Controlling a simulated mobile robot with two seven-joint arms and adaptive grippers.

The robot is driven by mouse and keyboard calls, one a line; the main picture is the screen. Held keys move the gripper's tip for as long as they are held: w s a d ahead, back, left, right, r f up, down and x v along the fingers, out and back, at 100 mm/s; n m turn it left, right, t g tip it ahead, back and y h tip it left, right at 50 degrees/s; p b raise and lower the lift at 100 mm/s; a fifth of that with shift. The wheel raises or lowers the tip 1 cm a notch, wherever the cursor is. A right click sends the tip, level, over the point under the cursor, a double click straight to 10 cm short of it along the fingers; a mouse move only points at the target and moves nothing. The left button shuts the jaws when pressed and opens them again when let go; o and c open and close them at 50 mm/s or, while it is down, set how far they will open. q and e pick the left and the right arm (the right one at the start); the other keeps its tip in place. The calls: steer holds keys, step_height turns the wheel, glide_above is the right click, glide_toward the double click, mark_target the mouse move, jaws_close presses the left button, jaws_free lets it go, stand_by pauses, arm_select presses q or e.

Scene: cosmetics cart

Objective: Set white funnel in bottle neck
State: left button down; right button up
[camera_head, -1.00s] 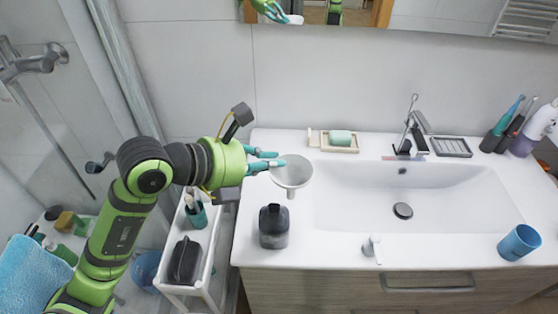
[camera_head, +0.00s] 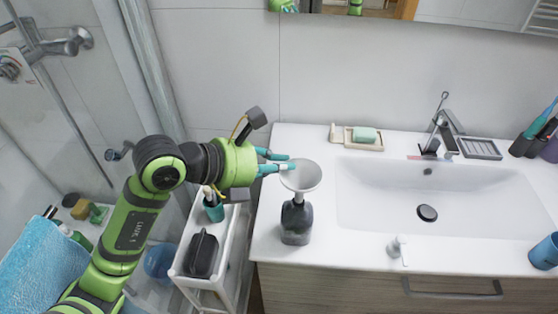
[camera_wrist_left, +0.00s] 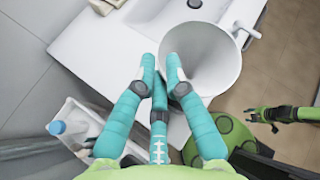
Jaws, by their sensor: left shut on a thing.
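The white funnel (camera_head: 303,175) is upright with its wide mouth up, above the dark grey bottle (camera_head: 297,225) on the left end of the white counter. Its stem lines up with the bottle neck in the head view; I cannot tell whether the stem is inside the neck. My left gripper (camera_head: 287,162) is shut on the funnel's rim from the left. In the left wrist view the teal fingers pinch the near rim of the funnel (camera_wrist_left: 205,60), and the bottle is hidden. My right gripper (camera_wrist_left: 256,117) seems to show small and dark at the right there.
A soap dish (camera_head: 357,140) and the faucet (camera_head: 437,130) stand behind the basin (camera_head: 432,195). A small white item (camera_head: 397,248) stands at the front edge, and a blue cup (camera_head: 545,252) at the right. A white cart (camera_head: 187,262) stands left of the counter.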

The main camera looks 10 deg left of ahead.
steer(key=shift+a, duration=0.45)
steer(key=shift+d, duration=0.15)
arm_select(q)
steer(key=shift+f, duration=0.1)
arm_select(e)
steer(key=shift+d+f, duration=0.15)
steer(key=shift+d, duration=0.1)
arm_select(q)
steer(key=shift+f+b, duration=1.5)
steer(key=shift+b, duration=0.1)
arm_select(e)
steer(key=shift+a+f, duration=0.1)
steer(key=shift+f, duration=1.4)
arm_select(q)
steer(key=c, duration=1.2)
jaws_free()
